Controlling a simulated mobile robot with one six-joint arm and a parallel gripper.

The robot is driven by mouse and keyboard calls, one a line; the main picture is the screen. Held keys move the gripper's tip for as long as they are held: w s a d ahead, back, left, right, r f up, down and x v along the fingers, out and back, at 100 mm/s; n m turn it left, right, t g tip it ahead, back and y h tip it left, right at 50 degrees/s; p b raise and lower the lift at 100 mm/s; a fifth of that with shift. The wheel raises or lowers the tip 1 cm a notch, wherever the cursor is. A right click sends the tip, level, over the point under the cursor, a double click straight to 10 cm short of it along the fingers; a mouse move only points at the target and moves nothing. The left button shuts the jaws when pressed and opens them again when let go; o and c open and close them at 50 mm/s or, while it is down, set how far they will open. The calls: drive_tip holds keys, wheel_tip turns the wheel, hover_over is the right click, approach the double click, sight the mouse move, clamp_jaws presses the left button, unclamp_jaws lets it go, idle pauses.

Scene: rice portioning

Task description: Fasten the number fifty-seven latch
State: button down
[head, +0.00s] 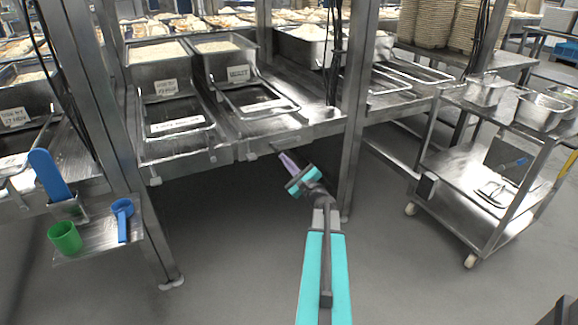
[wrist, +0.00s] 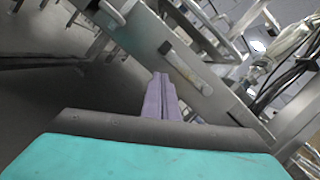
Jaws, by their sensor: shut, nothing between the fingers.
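My gripper (head: 284,157) is shut and empty, its purple fingers together, just below the front edge of the metal rack. In the wrist view the closed fingers (wrist: 160,80) point at a metal front panel (wrist: 200,95). A short pale bar, possibly the latch (wrist: 186,66), lies slantwise on that panel just beyond the fingertips. I cannot tell if the fingers touch it. In the head view a small tab (head: 274,147) shows at the rack edge beside the fingertips. I can read no number fifty-seven, and cannot tell whether the latch is fastened.
Metal bins (head: 160,85) with labels stand on the rack above. A rack post (head: 355,120) rises right of my gripper. A side shelf (head: 95,240) holds a green cup (head: 65,237) and blue scoop (head: 122,207). A cart (head: 465,195) stands right. The floor below is clear.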

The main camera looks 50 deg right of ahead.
drive_tip(key=shift+w+a+r, duration=0.15)
drive_tip(key=shift+a+r, duration=0.2)
drive_tip(key=shift+r, duration=0.2)
drive_tip(key=shift+w+a+r, duration=0.1)
drive_tip(key=shift+a+r, duration=0.2)
drive_tip(key=shift+r, duration=0.2)
drive_tip(key=shift+s+d, duration=0.1)
